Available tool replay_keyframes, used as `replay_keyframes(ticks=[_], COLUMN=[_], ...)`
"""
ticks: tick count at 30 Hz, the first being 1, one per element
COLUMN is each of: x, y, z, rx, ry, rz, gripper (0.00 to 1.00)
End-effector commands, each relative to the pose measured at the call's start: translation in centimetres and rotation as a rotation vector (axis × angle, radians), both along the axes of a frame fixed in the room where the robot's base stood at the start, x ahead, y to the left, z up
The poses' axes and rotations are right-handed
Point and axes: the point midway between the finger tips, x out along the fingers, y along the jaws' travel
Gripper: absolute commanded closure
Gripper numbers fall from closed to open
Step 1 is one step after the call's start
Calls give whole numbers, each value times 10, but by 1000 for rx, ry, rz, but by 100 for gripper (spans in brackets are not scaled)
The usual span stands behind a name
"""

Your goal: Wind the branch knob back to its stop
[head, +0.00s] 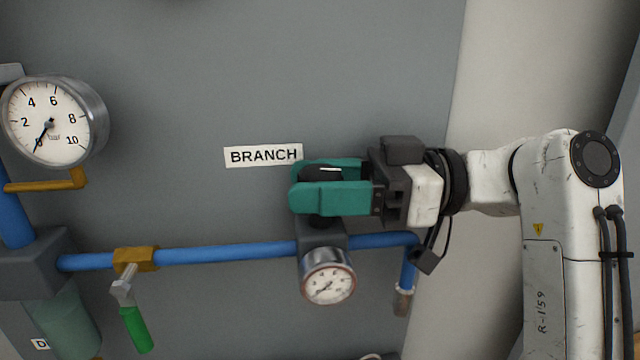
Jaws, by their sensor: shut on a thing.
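The branch knob (321,173) is a dark knob with a white mark on its top. It sits above the grey regulator block (323,236) on the blue pipe. My gripper (312,188) reaches in from the right, with its teal fingers on either side of the knob, shut on it. The fingers hide much of the knob's sides. A small round gauge (328,284) hangs below the block, its needle pointing to the lower left. A white label reading BRANCH (263,155) is on the panel to the left of the fingers.
A large gauge (48,122) at the upper left reads near zero. A valve with a green handle (135,328) hangs below the blue pipe (225,254). A pale column (545,60) stands behind my arm. The grey panel above the label is clear.

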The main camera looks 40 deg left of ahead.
Motion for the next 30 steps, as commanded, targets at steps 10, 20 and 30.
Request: replay_keyframes(ticks=[10, 20, 30], x=[0, 5, 48], y=[1, -4, -48], z=[-2, -2, -3], rx=[-6, -3, -3], ry=[2, 1, 1], rz=[1, -2, -3], gripper=[46, 46, 46])
